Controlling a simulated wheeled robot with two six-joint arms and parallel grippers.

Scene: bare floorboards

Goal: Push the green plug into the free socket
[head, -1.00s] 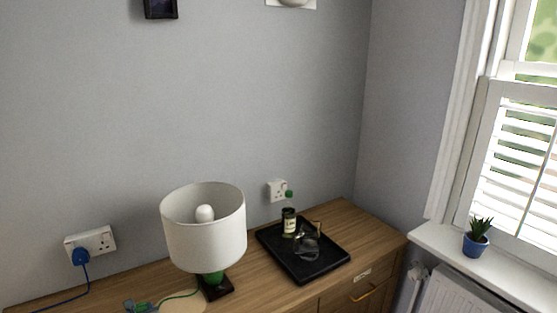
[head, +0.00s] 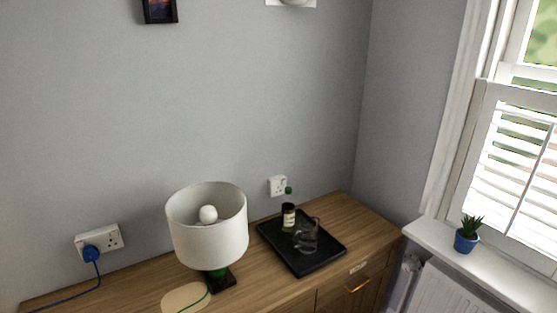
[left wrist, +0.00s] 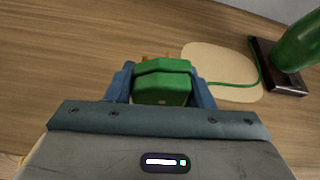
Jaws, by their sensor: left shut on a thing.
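The green plug (left wrist: 163,80) is held between the blue fingers of my left gripper (left wrist: 160,88) in the left wrist view, with brass-coloured pins at its far side. Its green cord runs from the lamp base across a pale round mat. The double wall socket (head: 112,237) at the left of the head view has a blue plug (head: 91,254) in its left outlet; its right outlet is free. A smaller socket (head: 276,186) is on the wall behind the tray, with a small green round thing (head: 289,190) at its right edge. My right gripper is not in view.
A lamp with a white shade (head: 208,235) and green base stands on the wooden cabinet right of the double socket. A black tray (head: 310,265) holds a dark jar (head: 288,217) and a glass jug (head: 306,238). The pale mat (left wrist: 232,62) lies by the lamp.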

